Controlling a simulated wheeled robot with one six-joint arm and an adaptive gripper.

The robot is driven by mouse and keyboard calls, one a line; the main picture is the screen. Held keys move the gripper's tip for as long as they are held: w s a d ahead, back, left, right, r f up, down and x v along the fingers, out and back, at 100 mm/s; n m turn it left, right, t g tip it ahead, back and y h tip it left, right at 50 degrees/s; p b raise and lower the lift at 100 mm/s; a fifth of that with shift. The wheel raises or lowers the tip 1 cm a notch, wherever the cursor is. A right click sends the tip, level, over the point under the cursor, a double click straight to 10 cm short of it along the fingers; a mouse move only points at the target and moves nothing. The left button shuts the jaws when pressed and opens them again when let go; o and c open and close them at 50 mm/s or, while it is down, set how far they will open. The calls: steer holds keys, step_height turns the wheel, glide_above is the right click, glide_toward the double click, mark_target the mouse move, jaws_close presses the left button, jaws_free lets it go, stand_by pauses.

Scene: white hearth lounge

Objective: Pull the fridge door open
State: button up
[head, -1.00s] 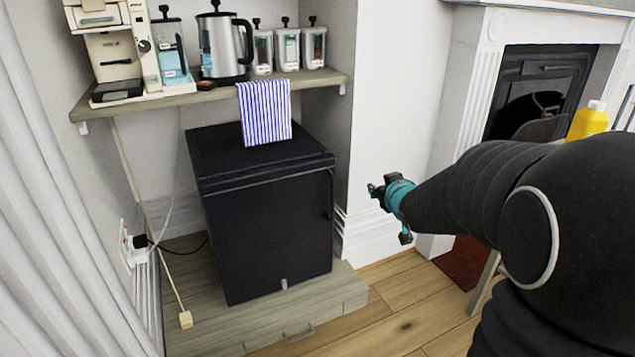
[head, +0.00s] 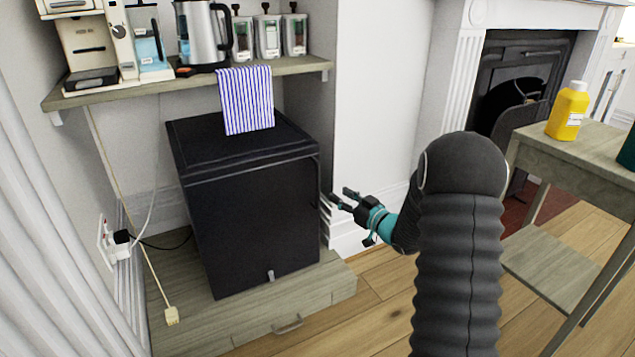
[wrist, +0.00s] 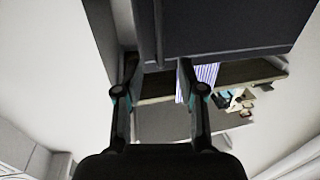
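The small black fridge (head: 255,225) stands under a shelf, its door closed flush with the body. A small dark grip shows at the door's right edge (head: 315,210). My gripper (head: 341,197) is just right of that edge, with its two fingers apart and pointing at the fridge; a small gap seems to remain. In the wrist view my gripper (wrist: 160,72) is open with nothing between the fingers. The dark fridge (wrist: 235,28) fills the top of that view, by the fingertips. Whether a finger touches it, I cannot tell.
The fridge stands on a low wooden plinth (head: 335,288). A striped cloth (head: 246,100) hangs from the shelf (head: 130,88) above, which holds a kettle (head: 203,35) and canisters. A side table (head: 590,150) with a yellow bottle (head: 568,110) is at right. Floor in front is open.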

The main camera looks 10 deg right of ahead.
steer(key=x, duration=1.1)
steer(key=shift+w+a, duration=0.1)
steer(key=shift+w, duration=0.05)
jaws_close()
